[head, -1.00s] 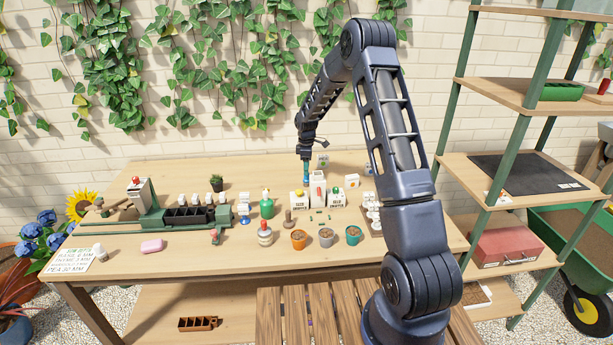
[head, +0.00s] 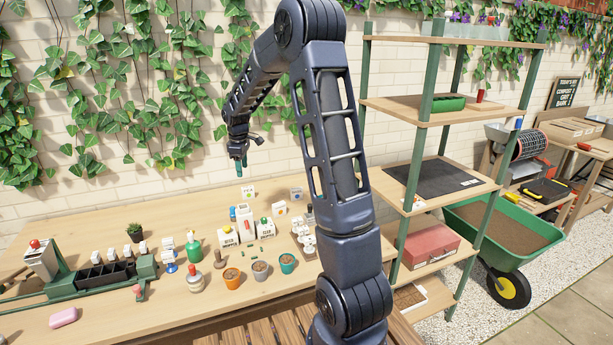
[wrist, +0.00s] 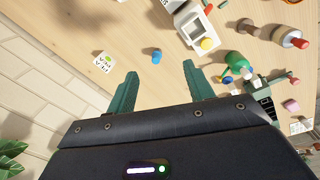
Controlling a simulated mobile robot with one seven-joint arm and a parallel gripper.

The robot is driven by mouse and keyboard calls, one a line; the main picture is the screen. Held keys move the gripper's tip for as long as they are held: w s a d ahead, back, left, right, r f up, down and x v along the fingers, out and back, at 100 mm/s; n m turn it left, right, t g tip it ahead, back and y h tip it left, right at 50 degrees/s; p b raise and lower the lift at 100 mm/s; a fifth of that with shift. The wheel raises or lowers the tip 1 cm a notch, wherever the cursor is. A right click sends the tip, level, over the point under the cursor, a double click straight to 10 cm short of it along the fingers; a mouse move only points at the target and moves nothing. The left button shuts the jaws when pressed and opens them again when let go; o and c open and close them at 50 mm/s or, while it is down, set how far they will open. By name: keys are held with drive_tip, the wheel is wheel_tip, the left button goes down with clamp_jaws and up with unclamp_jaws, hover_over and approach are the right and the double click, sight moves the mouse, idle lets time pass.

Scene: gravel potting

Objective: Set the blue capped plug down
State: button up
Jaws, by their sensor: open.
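The blue capped plug (wrist: 156,56) stands on the wooden table in the wrist view, seen from above, ahead of my fingertips and apart from them. In the head view a small blue-topped piece (head: 232,213), which looks like the same plug, stands just left of a tall white box. My gripper (head: 241,165) hangs above the back of the table, higher than the plug. In the wrist view my gripper (wrist: 160,80) has its two green fingers spread wide with nothing between them.
A small white block (wrist: 104,62) lies left of the plug in the wrist view. White boxes with coloured knobs (head: 228,235) stand close by. Orange, grey and teal pots (head: 287,263) line the front. My arm crosses before a shelf (head: 430,185). The back left table is clear.

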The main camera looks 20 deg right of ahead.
drive_tip(key=s+d+r+m+t, duration=0.1)
drive_tip(key=s+d+r+m, duration=0.35)
drive_tip(key=s+r, duration=0.55)
drive_tip(key=s+d+r+m, duration=0.1)
drive_tip(key=s+d+m, duration=0.1)
drive_tip(key=s, duration=0.8)
drive_tip(key=s+d+m+t, duration=0.1)
drive_tip(key=s+d+m, duration=0.1)
drive_tip(key=s, duration=0.8)
drive_tip(key=s+d+r+m+t, duration=0.1)
drive_tip(key=s+m, duration=0.3)
drive_tip(key=s, duration=0.6)
drive_tip(key=shift+d+r, duration=0.3)
drive_tip(key=shift+d, duration=0.45)
